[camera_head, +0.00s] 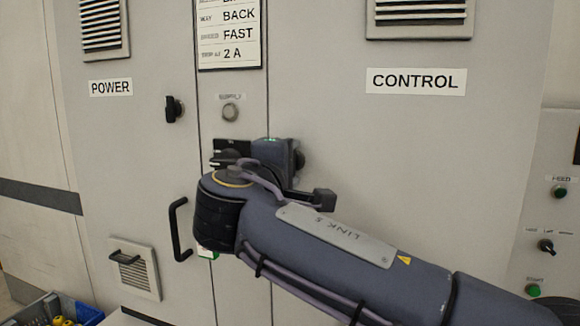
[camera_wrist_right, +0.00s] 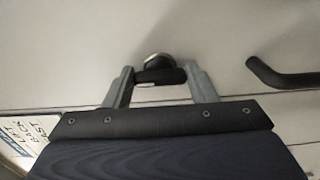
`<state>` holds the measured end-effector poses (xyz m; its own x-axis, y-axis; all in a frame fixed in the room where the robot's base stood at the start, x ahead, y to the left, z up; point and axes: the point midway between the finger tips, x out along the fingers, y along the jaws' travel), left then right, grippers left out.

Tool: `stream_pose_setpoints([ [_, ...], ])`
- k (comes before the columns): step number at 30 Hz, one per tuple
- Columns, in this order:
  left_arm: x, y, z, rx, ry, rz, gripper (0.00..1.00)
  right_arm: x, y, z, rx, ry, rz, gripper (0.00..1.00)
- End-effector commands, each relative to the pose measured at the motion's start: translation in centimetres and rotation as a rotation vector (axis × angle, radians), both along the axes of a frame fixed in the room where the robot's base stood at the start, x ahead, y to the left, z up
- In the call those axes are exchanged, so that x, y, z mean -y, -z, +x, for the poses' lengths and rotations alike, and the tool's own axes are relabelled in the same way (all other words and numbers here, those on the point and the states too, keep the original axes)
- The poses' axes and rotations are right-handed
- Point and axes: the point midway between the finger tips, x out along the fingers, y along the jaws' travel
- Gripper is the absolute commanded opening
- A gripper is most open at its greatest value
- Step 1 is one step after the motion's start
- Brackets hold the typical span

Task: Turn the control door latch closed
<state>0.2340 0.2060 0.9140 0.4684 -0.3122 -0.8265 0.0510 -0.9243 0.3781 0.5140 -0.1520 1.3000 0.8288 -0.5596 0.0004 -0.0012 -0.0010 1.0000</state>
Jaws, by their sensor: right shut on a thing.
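The control door (camera_head: 420,140) is the light panel under the CONTROL label and sits flat in the cabinet front. My right gripper (camera_wrist_right: 160,78) is shut on the control door latch. In the right wrist view the latch (camera_wrist_right: 158,76) is a short dark bar between the two grey fingertips, with a round silver hub behind it. The bar lies roughly along the door seam. In the head view my right gripper (camera_head: 292,158) is seen from behind, and its wrist and forearm hide most of the latch. My left gripper is not in view.
A dark door handle (camera_wrist_right: 285,76) stands out beside the latch in the right wrist view. The power door has a latch (camera_head: 174,109) and a black handle (camera_head: 180,229). A switch panel (camera_head: 548,220) is at the right.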

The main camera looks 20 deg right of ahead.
Motion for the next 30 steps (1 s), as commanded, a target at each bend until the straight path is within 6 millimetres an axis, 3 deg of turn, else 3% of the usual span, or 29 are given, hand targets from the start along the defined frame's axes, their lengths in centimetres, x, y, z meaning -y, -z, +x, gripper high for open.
stream_pose_setpoints([
  [4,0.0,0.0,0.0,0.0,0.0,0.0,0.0,0.0,0.1,0.0,-0.003,0.001,-0.001,0.28],
  [5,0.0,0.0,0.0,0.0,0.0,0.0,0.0,0.0,0.1,0.0,-0.003,0.001,-0.001,0.53],
  [9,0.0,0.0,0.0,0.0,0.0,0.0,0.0,0.0,0.1,0.0,-0.003,0.001,-0.001,0.72],
  [20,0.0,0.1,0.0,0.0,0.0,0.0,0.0,-0.3,0.0,-0.4,-0.001,-0.002,-0.001,0.73],
  [30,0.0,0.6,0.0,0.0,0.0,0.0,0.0,-3.4,0.1,-4.9,-0.001,-0.003,-0.002,0.73],
])
